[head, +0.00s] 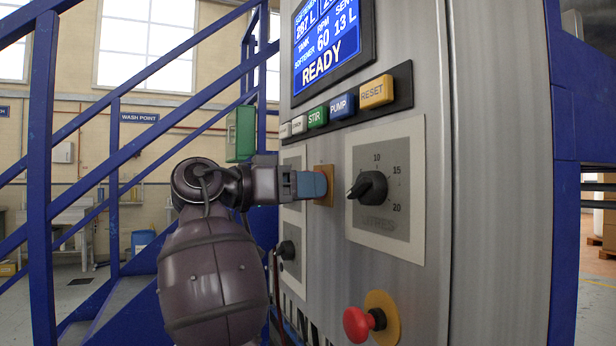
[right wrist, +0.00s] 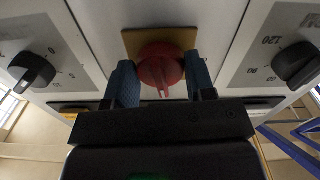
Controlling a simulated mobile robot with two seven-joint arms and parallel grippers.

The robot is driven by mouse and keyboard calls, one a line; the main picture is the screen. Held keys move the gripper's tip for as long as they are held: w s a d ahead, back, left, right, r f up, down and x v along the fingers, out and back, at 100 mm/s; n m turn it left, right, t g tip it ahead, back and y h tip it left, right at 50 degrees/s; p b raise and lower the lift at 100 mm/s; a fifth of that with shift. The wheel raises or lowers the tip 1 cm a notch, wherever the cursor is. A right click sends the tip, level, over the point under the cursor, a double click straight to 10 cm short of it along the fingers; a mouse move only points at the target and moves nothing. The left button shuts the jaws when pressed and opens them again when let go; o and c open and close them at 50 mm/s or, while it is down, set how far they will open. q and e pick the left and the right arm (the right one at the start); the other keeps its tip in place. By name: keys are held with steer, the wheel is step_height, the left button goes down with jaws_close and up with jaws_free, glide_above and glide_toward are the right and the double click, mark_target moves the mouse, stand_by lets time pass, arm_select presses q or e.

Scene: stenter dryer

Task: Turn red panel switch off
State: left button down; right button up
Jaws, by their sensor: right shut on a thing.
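The red panel switch (right wrist: 161,68) sits on a square yellow-brown plate (right wrist: 134,42) on the panel. Its pointer ridge points down in the right wrist view. My right gripper (right wrist: 160,76) has one blue finger on each side of the switch and is shut on it. In the head view the right gripper (head: 310,184) reaches the panel from the left and its fingers hide the switch; the edge of the plate (head: 325,172) shows behind them. My left gripper is in neither view.
A black dial (head: 368,187) is just right of the gripper, and another (head: 287,250) lies below left. A red mushroom button (head: 358,323) juts out lower down. Above are a row of push buttons (head: 342,106) and a screen (head: 328,40) reading READY. Blue stair rails (head: 40,150) stand left.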

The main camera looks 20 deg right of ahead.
steer(key=n+p, duration=0.2)
steer(key=r+n+p, duration=0.1)
steer(key=n+p, duration=0.3)
steer(key=p, duration=0.1)
steer(key=shift+s+r, duration=0.15)
steer(key=shift+s, duration=0.15)
steer(key=shift+n+p, duration=1)
steer(key=shift+p, duration=0.2)
steer(key=n+p, duration=0.3)
steer(key=p, duration=0.1)
steer(key=shift+w+n+p, duration=0.1)
steer(key=shift+n+p, duration=0.2)
steer(key=n+p, duration=0.1)
steer(key=p, duration=0.1)
steer(key=n+p, duration=0.2)
steer(key=shift+f+n+p, duration=0.3)
steer(key=shift+w+f+n+p, duration=0.1)
steer(key=shift+f+n+p, duration=0.05)
steer(key=shift+n+p, duration=0.5)
arm_select(q)
step_height(320, 180, up, 20)
steer(key=t, duration=0.1)
steer(key=shift+w+a+n+t, duration=0.2)
steer(key=shift+w+n+t, duration=0.1)
steer(key=shift+w+t, duration=0.15)
steer(key=shift+s+f, duration=0.3)
arm_select(e)
steer(key=o, duration=0.9)
